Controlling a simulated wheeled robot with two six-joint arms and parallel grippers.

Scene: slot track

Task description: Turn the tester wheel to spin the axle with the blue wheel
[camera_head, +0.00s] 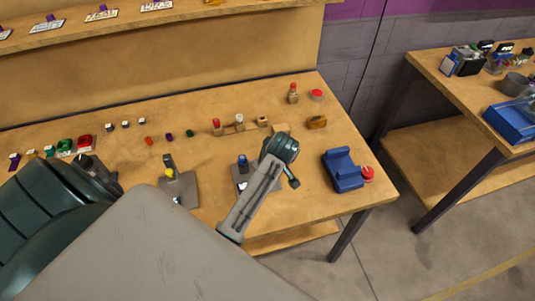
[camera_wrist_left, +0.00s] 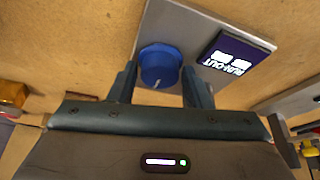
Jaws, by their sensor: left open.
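The tester is a grey plate (camera_wrist_left: 185,25) with a dark RUN-OUT display (camera_wrist_left: 235,62) and a round blue wheel (camera_wrist_left: 160,66) with a white mark. My left gripper (camera_wrist_left: 159,78) is open, with one finger on each side of the blue wheel. I cannot tell whether the fingers touch it. The axle cannot be made out. My right gripper is not in view.
A grey stand with a yellow piece (camera_head: 178,187) is left of the tester. A blue fixture (camera_head: 343,170) with a red knob (camera_head: 367,174) is to the right. Small pegs and blocks, including an orange block (camera_head: 316,122), lie behind. Another table (camera_head: 450,90) is at the right.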

